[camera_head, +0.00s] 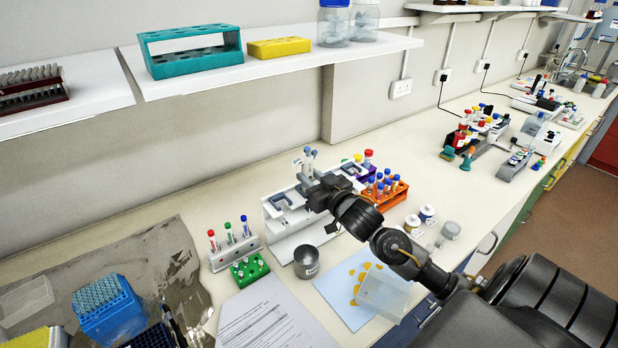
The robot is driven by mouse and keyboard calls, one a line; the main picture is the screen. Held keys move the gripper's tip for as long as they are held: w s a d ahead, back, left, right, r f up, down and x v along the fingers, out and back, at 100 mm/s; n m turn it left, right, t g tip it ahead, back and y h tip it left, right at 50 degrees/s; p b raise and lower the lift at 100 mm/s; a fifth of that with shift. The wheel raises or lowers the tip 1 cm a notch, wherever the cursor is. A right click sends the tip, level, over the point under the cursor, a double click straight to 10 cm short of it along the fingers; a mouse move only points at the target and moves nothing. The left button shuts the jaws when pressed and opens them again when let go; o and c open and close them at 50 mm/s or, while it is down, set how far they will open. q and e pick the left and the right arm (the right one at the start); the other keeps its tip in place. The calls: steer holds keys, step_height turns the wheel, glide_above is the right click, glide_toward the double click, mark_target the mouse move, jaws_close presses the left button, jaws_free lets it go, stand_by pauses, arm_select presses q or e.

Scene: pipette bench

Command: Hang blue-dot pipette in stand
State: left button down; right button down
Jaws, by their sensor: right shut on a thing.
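The white pipette stand (277,232) is on the bench near the middle of the picture, with blue-grey holders along its front and top. My right gripper (306,191) reaches in from the right and is at the stand. It is shut on a pipette (308,160), whose pale blue-grey top sticks up above the jaws. The pipette looks roughly upright. Its lower part is hidden by the gripper and stand, and I cannot make out a blue dot or tell whether it touches a holder. My left gripper is not in view.
A rack of capped tubes (220,258) and a green rack (250,272) stand left of the stand. A grey metal cup (306,262) is in front. An orange tube rack (392,196) is close on the right. A shelf (290,66) overhangs behind.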

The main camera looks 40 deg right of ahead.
steer(key=c, duration=1)
jaws_free()
steer(key=shift+c, duration=0.2)
steer(key=shift+f, duration=0.1)
steer(key=shift+s, duration=0.25)
steer(key=s+b, duration=0.3)
steer(key=s, duration=0.7)
steer(key=shift+s, duration=0.2)
steer(key=shift+a, duration=0.1)
